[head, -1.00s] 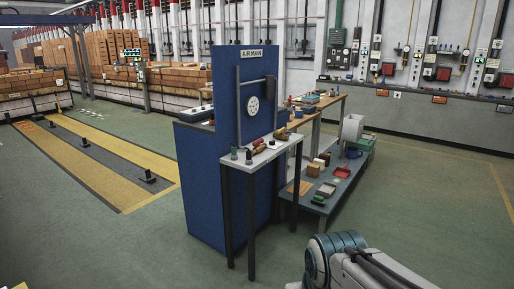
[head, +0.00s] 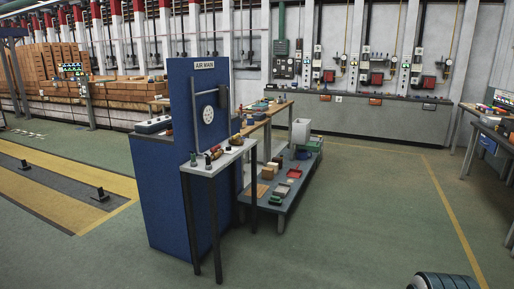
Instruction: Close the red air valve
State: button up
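The blue panel labelled AIR MAIN (head: 171,110) stands left of centre in the head view. It carries a grey pipe frame and a round white dial (head: 208,114). A narrow grey shelf table (head: 222,163) stands against its front. On that table are a small red item (head: 208,159), a dark green item (head: 193,159) and brass-coloured fittings (head: 236,140). They are too small to tell which, if any, is the red air valve, or whether it is open. My gripper is out of view; only a part of my arm shows at the bottom right edge.
Red boxes (head: 376,79) hang on the back wall. A table (head: 497,133) stands at the right edge. Green floor is clear in front and to the right.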

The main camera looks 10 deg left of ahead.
aim_at(213, 150)
jog(key=u, duration=0.1)
jog(key=i, duration=1.1)
jog(key=u, duration=1.2)
jog(key=i, duration=2.65)
jog(key=z, duration=0.45)
